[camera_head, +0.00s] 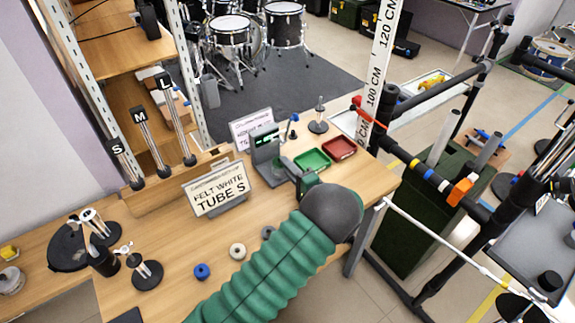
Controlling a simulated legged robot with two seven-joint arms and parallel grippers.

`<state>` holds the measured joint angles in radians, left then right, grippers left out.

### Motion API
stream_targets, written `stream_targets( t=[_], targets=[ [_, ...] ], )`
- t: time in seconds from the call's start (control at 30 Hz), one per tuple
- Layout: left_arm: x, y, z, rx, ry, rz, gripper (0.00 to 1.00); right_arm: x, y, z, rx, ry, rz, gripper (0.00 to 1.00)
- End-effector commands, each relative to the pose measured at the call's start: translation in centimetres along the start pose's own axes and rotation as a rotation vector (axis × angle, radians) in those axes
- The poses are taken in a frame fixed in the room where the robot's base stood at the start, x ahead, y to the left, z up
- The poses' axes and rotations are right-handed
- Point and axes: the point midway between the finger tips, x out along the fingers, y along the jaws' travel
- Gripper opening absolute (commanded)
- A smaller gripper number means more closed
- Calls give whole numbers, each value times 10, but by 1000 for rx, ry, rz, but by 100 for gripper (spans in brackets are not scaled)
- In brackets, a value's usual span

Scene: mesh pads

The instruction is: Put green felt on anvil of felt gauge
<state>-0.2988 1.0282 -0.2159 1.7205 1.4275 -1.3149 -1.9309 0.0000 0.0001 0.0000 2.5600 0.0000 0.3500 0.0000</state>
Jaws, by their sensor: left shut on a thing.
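The felt gauge (266,155) is a grey stand with a small lit green display, on the table near its back edge. Its anvil, low on its right side, is small and partly hidden by my gripper. My left gripper (306,182), on the green-sleeved arm from the bottom, is right beside the gauge's lower right side. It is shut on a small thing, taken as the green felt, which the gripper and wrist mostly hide. No green felt shows loose on the table. Whether the felt touches the anvil cannot be told. My right gripper is not in view.
Blue (202,271), white (237,251) and grey (268,232) felt rings lie left of my arm. A green tray (311,160) and red tray (338,148) stand behind the gripper. A "FELT WHITE TUBE S" sign (217,189) stands left of the gauge.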

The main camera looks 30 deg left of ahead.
Motion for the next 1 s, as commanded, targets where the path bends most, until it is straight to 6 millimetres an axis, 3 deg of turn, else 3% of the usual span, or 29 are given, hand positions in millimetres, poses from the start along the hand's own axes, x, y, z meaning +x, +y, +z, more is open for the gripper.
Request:
stream_targets(
  t=[0.13, 0.17, 0.3, 0.47, 0.6, 1.0],
  targets=[
    [0, 3, 0, 1, 0, 3, 0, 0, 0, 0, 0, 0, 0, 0],
    [0, 4, 0, 1, 0, 3, 17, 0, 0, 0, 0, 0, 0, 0],
    [0, 4, 0, 2, 0, 4, 35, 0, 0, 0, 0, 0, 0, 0],
    [0, 5, 0, 2, 0, 6, 35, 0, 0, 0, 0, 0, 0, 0],
    [0, -10, 0, -1, 0, 7, 35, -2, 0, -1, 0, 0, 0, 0],
    [-101, -10, -1, 1, 4, 3, 35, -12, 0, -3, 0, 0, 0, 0]
  ],
)
